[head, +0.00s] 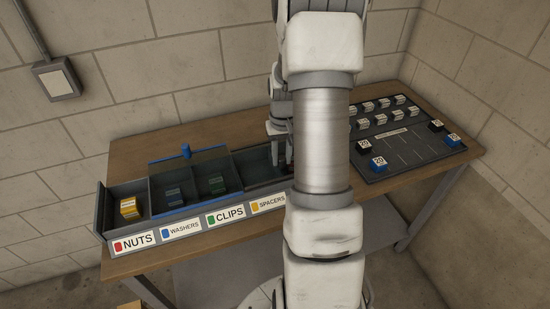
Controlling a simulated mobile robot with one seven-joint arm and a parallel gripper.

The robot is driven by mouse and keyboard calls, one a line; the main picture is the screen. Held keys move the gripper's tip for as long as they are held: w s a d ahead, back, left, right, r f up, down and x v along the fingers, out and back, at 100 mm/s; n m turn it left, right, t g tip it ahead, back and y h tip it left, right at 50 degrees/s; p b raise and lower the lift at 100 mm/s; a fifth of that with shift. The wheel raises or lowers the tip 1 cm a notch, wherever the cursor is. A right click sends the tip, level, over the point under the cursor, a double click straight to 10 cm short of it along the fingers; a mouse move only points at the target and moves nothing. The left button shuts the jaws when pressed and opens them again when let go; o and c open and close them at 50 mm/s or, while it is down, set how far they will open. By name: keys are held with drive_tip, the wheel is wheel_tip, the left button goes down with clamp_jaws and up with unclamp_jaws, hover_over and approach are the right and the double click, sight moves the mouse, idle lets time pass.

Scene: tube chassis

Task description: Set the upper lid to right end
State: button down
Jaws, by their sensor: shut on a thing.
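A long dark tray (98,210) on the bench has front labels reading NUTS, WASHERS, CLIPS and SPACERS. A see-through dark lid (205,160) with a blue knob (186,150) at its back edge lies over the washers and clips compartments, in the middle of the tray. My gripper (284,160) points down at the tray's right part, past the spacers compartment, away from the blue knob. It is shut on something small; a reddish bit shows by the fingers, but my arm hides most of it. The tray's right end is also hidden.
A yellow box (128,207) sits in the nuts compartment. Dark blocks show under the lid. A dark board (405,160) with several white-labelled blocks and a few black and blue blocks lies at the bench's right. Block walls stand behind and at right.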

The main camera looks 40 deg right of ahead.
drive_tip(key=shift+d, duration=0.3)
drive_tip(key=c, duration=0.6)
unclamp_jaws()
drive_tip(key=shift+s, duration=0.1)
drive_tip(key=shift+r, duration=0.3)
wheel_tip(320, 180, up, 17)
drive_tip(key=shift+f, duration=0.1)
